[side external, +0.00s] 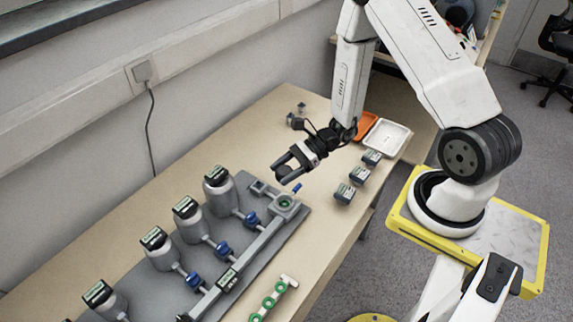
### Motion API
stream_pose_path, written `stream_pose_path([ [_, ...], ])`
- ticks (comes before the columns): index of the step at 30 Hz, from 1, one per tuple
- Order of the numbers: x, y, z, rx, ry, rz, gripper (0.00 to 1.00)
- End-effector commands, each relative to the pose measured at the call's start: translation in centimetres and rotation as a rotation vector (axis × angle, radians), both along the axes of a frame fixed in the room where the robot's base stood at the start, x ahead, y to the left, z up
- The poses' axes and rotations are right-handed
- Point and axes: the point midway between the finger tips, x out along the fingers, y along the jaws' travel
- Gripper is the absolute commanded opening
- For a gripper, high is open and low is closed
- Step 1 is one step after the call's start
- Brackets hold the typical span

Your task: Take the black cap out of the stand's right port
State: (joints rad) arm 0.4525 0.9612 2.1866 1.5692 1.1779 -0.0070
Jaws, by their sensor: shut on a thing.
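My gripper (284,171) is above the table, beyond the far right end of the grey stand (262,262). It is shut on a small dark thing between its fingertips, which looks like the black cap (284,170); the fingers partly hide it. The stand's right port (285,202) is at the far end of the stand's rail, with a green ring around it and no cap visible on it. The gripper is a little behind this port and apart from it. A small blue handle (297,188) stands beside the port.
Several grey canisters with black-and-green tops (217,177) stand along the stand's left side, with blue valves (223,249). Small dark boxes (345,194) lie to the right. A white tray (386,139) and an orange tray (366,125) are behind. A green-ringed part (273,300) lies in front.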

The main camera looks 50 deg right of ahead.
Motion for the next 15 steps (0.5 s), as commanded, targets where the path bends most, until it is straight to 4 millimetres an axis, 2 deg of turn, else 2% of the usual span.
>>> stream_pose_path([
  [6, 0.02, 0.0, 1.0, 0.001, -0.001, -0.001, 0.0],
  [15, 0.0, 0.0, 1.1, 0.001, -0.001, -0.001, 0.0],
])
